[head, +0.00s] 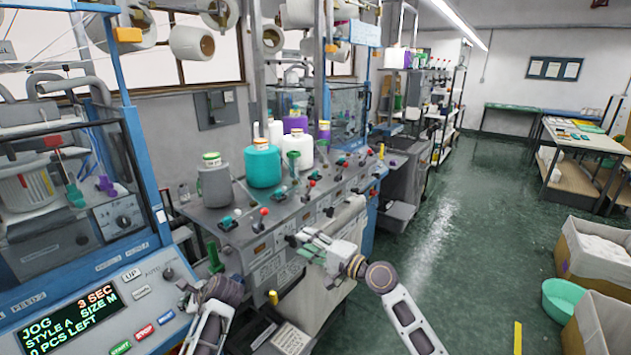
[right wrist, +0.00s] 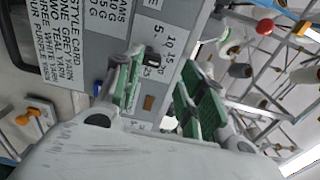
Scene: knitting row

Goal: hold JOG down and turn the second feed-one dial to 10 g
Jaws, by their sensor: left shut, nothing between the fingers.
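The JOG button (head: 166,320) is the blue one in the button row on the machine's sloped front panel. My left gripper (head: 186,296) is shut and empty over that panel, close to the button. I cannot tell whether it touches or presses it. My right gripper (head: 305,243) is open at the front face of the long grey console. In the right wrist view, its green-padded fingers (right wrist: 162,72) stand on either side of a small dark dial (right wrist: 152,60) with numbers such as 5, 10 and 15 around it. The dial's pointer is too small to read.
A display (head: 68,317) reads JOG, 3 SEC, STYLE A, SIZE M, 0 PCS LEFT. A style card (right wrist: 70,40) lies beside the dial.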

